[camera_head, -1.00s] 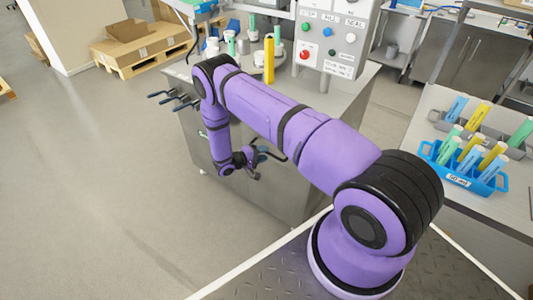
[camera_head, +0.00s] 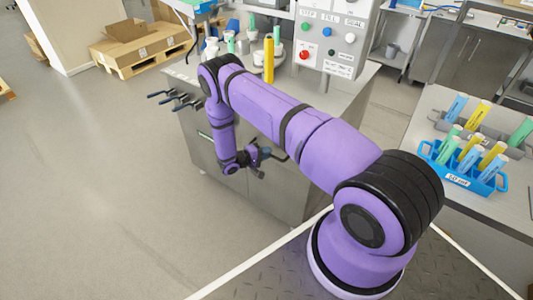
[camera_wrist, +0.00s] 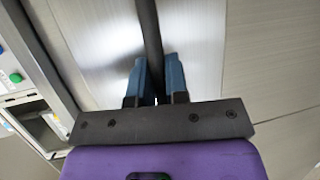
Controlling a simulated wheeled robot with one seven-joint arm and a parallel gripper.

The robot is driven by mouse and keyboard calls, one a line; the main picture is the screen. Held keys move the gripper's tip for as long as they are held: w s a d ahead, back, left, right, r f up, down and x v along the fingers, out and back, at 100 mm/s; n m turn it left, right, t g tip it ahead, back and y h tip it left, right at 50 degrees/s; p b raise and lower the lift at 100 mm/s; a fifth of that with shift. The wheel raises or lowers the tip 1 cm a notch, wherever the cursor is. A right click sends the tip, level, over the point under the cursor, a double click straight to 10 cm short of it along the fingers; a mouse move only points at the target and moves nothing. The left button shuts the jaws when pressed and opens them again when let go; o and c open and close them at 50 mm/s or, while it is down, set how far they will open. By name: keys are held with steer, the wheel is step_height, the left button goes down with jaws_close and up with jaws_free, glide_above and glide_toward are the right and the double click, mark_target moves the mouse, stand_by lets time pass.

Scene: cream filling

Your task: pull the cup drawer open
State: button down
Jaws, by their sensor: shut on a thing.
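The steel cabinet (camera_head: 300,185) stands in front of me, and its front with the drawer is partly hidden by my arm. A dark bar handle (camera_wrist: 149,30) runs between my fingers in the wrist view. My gripper (camera_head: 264,156) is low at the cabinet front, with its two blue fingers (camera_wrist: 157,82) shut on the handle. Brushed steel panels (camera_wrist: 195,45) lie behind the handle in the wrist view. I cannot tell whether the drawer front stands out from the cabinet.
On the cabinet top are a yellow tube (camera_head: 268,58), white and green items, and a button panel (camera_head: 328,40). Dark prongs (camera_head: 178,99) stick out at its left. A blue rack of tubes (camera_head: 465,168) stands on the right table.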

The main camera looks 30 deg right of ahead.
steer(key=s+a, duration=0.5)
steer(key=a, duration=0.8)
steer(key=s+a, duration=0.5)
steer(key=a, duration=0.9)
steer(key=shift+a, duration=0.25)
steer(key=c, duration=1.1)
jaws_free()
steer(key=shift+c, duration=0.2)
steer(key=a+r, duration=0.2)
steer(key=a, duration=0.8)
steer(key=shift+w+a, duration=0.3)
steer(key=shift+r, duration=0.1)
